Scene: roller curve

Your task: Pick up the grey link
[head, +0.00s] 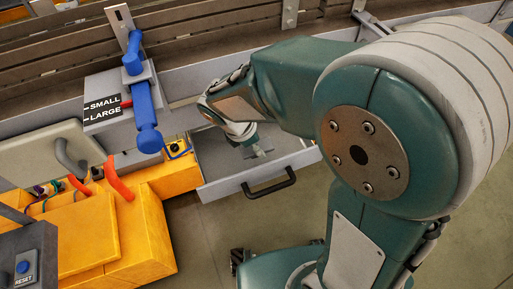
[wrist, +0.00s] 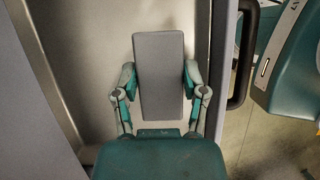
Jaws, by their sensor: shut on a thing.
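In the wrist view the grey link (wrist: 159,75) is a flat rectangular block between my two fingers. My gripper (wrist: 159,85) is shut on it, with one finger at each side. In the head view my gripper (head: 260,152) reaches into an open grey drawer (head: 222,188). The link is small and mostly hidden there. I cannot tell whether it touches the drawer floor.
The drawer has a black handle (head: 270,182) on its front wall. To the left stand a blue lever (head: 147,110), a panel marked SMALL and LARGE (head: 101,107), and an orange unit (head: 85,235) with red hoses. A RESET button box (head: 25,268) is at lower left.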

